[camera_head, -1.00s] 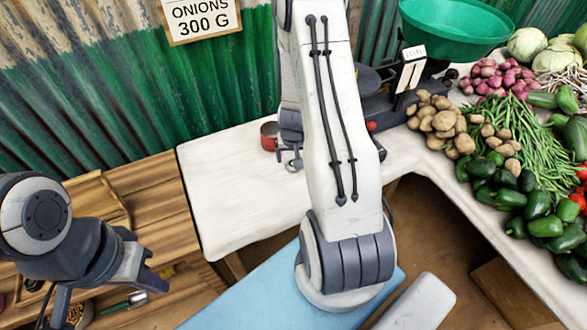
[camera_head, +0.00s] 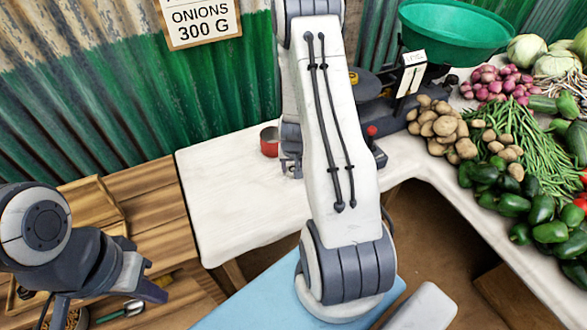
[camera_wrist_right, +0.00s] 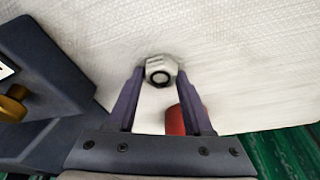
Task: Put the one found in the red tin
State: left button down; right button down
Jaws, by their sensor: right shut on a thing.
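The red tin (camera_head: 269,141) stands on the white cloth at the back, just left of my right gripper (camera_head: 290,168). In the right wrist view the tin (camera_wrist_right: 182,120) shows partly behind the right finger. My right gripper (camera_wrist_right: 157,75) is shut on a small silvery nut-like piece (camera_wrist_right: 160,66) with a dark round hole, held between the fingertips over the cloth. The piece is apart from the tin. My left gripper (camera_head: 106,298) is open and low at the left, over the wooden table. The tin's inside is mostly hidden.
A dark scale (camera_head: 385,105) with a green pan (camera_head: 455,32) stands right of my right arm. Vegetables cover the right counter. A corrugated wall with an onion sign (camera_head: 201,20) is behind. The white cloth (camera_head: 225,195) in front of the tin is clear.

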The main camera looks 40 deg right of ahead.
jog(key=shift+r+p, duration=0.3)
jog(key=shift+r, duration=0.3)
notch_tip(320, 180, up, 4)
jog(key=p, duration=0.2)
jog(key=shift+f+p, duration=0.15)
jog(key=shift+p, duration=0.15)
jog(key=s+d+r+b, duration=0.2)
jog(key=s+d+b, duration=0.1)
jog(key=s+d, duration=0.15)
notch_tip(320, 180, up, 4)
jog(key=n, duration=0.3)
send_over(289, 180)
jog(key=w+a+n+y+p, duration=0.1)
jog(key=a+n, duration=0.1)
jog(key=a, duration=0.7)
jog(key=w+a+n+y+p, duration=0.1)
jog(key=w+a+n, duration=0.1)
jog(key=a, duration=0.6)
jog(key=shift+t, duration=0.3)
jog(key=s+f, duration=0.4)
jog(key=shift+s+a+f, duration=0.15)
jog(key=shift+a+f, duration=0.15)
